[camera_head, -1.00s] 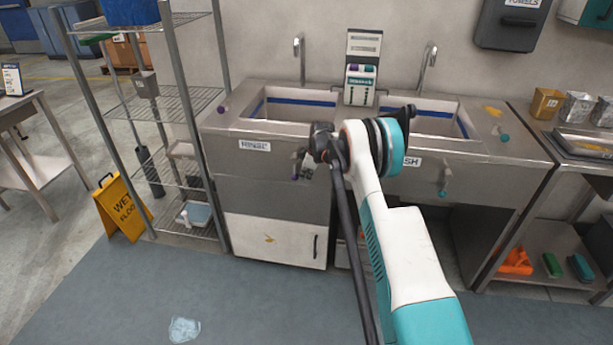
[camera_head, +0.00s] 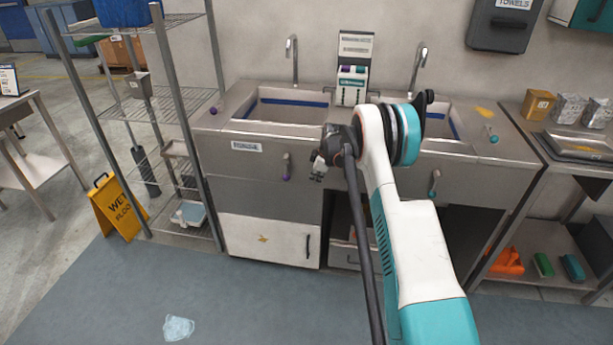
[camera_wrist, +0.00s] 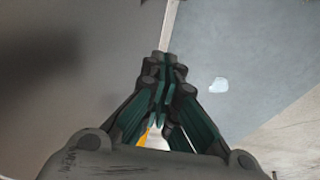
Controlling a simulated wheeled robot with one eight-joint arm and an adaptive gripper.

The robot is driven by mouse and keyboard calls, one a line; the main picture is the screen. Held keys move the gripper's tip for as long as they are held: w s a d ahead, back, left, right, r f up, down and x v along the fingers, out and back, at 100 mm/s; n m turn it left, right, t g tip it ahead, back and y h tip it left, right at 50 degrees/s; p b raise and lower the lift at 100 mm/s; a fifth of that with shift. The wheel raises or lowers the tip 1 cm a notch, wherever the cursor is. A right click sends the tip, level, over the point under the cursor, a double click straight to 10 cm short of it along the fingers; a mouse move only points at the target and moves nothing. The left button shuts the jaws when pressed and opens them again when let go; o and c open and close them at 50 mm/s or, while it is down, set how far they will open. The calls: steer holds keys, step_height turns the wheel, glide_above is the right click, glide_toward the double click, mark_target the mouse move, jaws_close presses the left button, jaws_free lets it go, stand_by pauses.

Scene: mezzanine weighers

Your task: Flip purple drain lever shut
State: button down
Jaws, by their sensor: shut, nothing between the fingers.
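The purple drain lever (camera_head: 287,168) is on the front of the left sink basin, a short handle hanging down with a purple tip. My gripper (camera_head: 317,174) is just right of it in the head view, in front of the sink's steel front, with a visible gap between them. In the wrist view my gripper (camera_wrist: 163,62) has its fingertips together with nothing between them. The lever does not show in the wrist view.
A similar lever with a teal tip (camera_head: 434,183) is on the right basin's front. A purple knob (camera_head: 213,110) and a teal knob (camera_head: 494,139) sit on the sink top. A wire shelf rack (camera_head: 150,107) and a yellow wet-floor sign (camera_head: 119,207) stand left.

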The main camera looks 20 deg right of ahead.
steer(key=s+d, duration=0.2)
steer(key=s+d+r+p, duration=0.1)
steer(key=s+d, duration=0.1)
steer(key=shift+d, duration=0.1)
stand_by(0.3)
